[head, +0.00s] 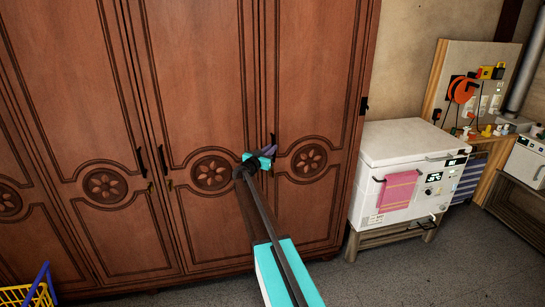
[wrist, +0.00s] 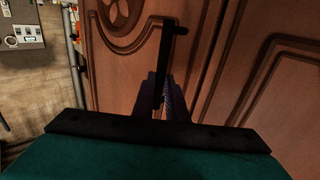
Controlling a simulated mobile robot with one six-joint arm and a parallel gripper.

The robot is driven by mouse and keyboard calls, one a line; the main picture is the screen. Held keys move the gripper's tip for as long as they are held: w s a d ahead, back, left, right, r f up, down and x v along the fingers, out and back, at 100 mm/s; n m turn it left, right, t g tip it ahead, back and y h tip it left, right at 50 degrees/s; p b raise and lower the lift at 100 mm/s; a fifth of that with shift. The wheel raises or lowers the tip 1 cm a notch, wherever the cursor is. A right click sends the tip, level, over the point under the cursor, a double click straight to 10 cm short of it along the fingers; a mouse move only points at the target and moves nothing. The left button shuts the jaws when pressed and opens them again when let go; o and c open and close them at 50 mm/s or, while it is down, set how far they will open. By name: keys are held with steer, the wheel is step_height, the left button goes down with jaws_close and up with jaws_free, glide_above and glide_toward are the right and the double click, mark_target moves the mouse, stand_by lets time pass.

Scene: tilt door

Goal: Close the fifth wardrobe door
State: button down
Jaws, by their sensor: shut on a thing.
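The brown wooden wardrobe (head: 190,60) fills the left and middle of the head view, with carved flower medallions on its doors. Its rightmost door (head: 312,90) looks flush or nearly flush with its neighbour; a small gap cannot be ruled out. This door also shows in the wrist view (wrist: 118,50). My gripper (head: 269,150) is at this door's left edge, shut on its black vertical handle (wrist: 163,60). The fingers (wrist: 162,90) sit on both sides of the handle's lower part. The upper end of the handle shows above them.
A white chest-like appliance (head: 405,145) with a pink towel stands right of the wardrobe. A tool board (head: 470,95) is behind it. A yellow basket (head: 28,295) lies at the lower left. Grey floor (head: 400,280) is clear in front.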

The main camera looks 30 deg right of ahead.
steer(key=shift+w+a+f, duration=0.1)
steer(key=shift+w+a, duration=0.2)
steer(key=shift+w, duration=0.05)
steer(key=c, duration=1.8)
jaws_free()
steer(key=shift+a, duration=0.1)
steer(key=shift+o, duration=0.2)
steer(key=b+v, duration=0.3)
steer(key=v, duration=1)
steer(key=shift+s+a+b, duration=0.2)
steer(key=shift+s+b, duration=0.1)
steer(key=shift+s, duration=0.1)
